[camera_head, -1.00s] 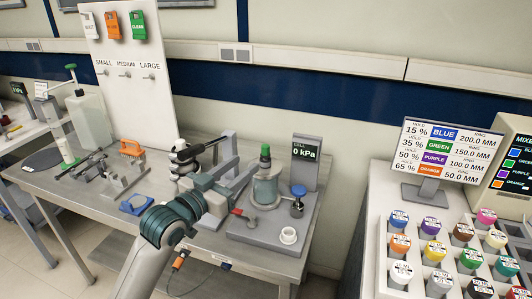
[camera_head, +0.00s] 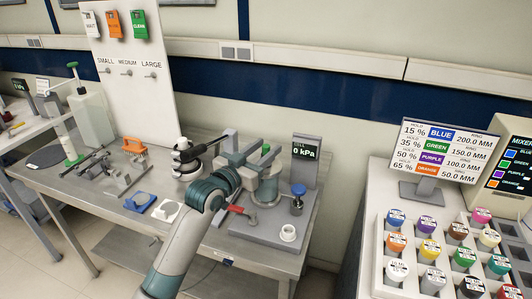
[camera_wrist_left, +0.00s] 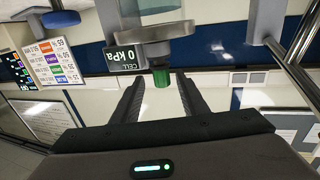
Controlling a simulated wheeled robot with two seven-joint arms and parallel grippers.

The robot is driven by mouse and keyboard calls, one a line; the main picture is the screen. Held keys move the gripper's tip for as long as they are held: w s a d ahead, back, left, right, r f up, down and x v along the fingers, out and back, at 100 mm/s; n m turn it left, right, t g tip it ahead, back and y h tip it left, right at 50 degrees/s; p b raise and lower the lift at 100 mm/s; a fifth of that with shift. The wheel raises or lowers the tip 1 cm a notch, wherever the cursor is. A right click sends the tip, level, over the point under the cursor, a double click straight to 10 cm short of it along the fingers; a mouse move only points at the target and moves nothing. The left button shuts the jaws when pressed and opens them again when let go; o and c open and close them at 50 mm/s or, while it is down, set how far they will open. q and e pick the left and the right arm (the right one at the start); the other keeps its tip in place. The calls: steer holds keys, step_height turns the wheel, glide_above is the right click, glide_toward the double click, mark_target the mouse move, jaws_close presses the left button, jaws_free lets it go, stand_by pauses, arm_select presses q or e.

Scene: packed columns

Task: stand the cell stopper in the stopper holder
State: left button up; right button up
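The cell (camera_head: 266,186) is a grey cylinder on a grey base. The green cell stopper (camera_head: 265,149) stands in its top, partly hidden by my gripper. My left gripper (camera_head: 255,151) is at the stopper's height. In the left wrist view, which is upside down, its two fingers (camera_wrist_left: 160,82) are spread, with the green stopper (camera_wrist_left: 161,77) between the tips and gaps on both sides. A white ring-shaped cup (camera_head: 288,233), seemingly the stopper holder, sits empty at the base's front right. My right gripper is not in view.
A blue-knobbed valve (camera_head: 298,191) and a 0 kPa display (camera_head: 305,154) stand right of the cell. A red lever (camera_head: 237,210) is at its left. A black-and-white device (camera_head: 184,160) stands further left. A rack of colored-lid jars (camera_head: 430,253) is at right.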

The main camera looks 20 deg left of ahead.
mark_target(268, 146)
arm_select(q)
steer(key=shift+p+x, duration=0.6)
steer(key=shift+x, duration=0.25)
steer(key=p+x, duration=0.1)
steer(key=x, duration=0.1)
steer(key=shift+w+a+f, duration=0.1)
steer(key=shift+w, duration=0.35)
steer(key=shift+w+f, duration=0.15)
steer(key=shift+w, duration=0.2)
jaws_close()
